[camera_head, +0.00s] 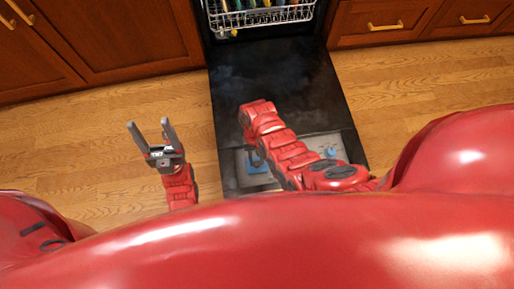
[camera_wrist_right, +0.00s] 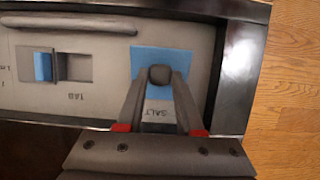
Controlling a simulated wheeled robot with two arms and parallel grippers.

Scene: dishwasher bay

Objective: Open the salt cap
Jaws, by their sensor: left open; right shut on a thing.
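The salt cap (camera_wrist_right: 160,75) is a small dark round knob on a blue square marked SALT, set in the grey panel of the dishwasher door. My right gripper (camera_wrist_right: 161,84) has its two fingers closing in on either side of the knob, and its tips touch it. The cap looks seated over the blue square; whether it has turned or lifted I cannot tell. In the head view my right forearm hides most of that hand. My left gripper (camera_head: 152,131) is open and empty, raised over the wood floor left of the door.
The dishwasher door (camera_head: 275,85) lies open and flat. Its panel also has a blue tab slider (camera_wrist_right: 43,66) and a raised grey bar (camera_wrist_right: 75,23). A dish rack (camera_head: 262,17) stands behind. Wood cabinets (camera_head: 110,35) flank it; floor on both sides is clear.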

